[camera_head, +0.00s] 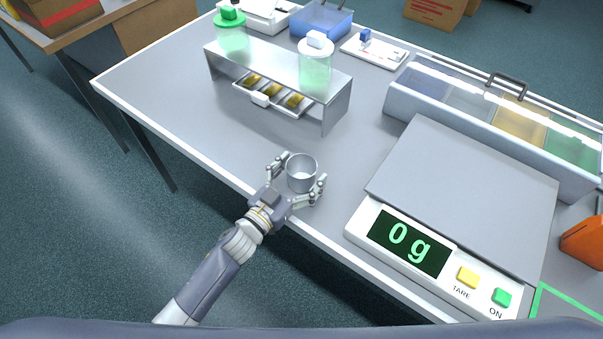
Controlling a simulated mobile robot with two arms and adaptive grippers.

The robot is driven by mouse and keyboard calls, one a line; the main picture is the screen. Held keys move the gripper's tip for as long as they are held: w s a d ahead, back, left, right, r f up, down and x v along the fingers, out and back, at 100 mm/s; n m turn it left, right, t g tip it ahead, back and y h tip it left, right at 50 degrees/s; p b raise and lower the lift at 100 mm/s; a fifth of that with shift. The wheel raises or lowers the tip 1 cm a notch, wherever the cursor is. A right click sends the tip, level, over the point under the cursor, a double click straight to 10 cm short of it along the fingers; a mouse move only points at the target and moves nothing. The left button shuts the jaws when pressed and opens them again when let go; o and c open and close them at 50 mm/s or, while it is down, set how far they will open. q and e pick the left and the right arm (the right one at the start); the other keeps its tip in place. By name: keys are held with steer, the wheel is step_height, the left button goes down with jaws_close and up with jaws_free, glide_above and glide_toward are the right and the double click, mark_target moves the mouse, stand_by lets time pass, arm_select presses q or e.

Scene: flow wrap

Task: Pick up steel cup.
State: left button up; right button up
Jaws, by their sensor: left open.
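The steel cup (301,175) is a small grey open cup standing upright on the grey table (170,90), near its front edge. My left gripper (304,178) reaches in from the lower left with its fingers spread. One finger is at the cup's left side and the other at its lower right, so the cup is between them. I cannot tell whether either finger touches the cup. My right gripper is not in the picture.
A scale (400,250) reading 0 g stands right of the cup. Behind the cup is a metal shelf (340,100) with clear jars on top and a small tray (270,96) beneath. A lidded bin (440,108) stands at the back right. Table left of the cup is clear.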

arm_select(q)
steer(key=c, duration=1.2)
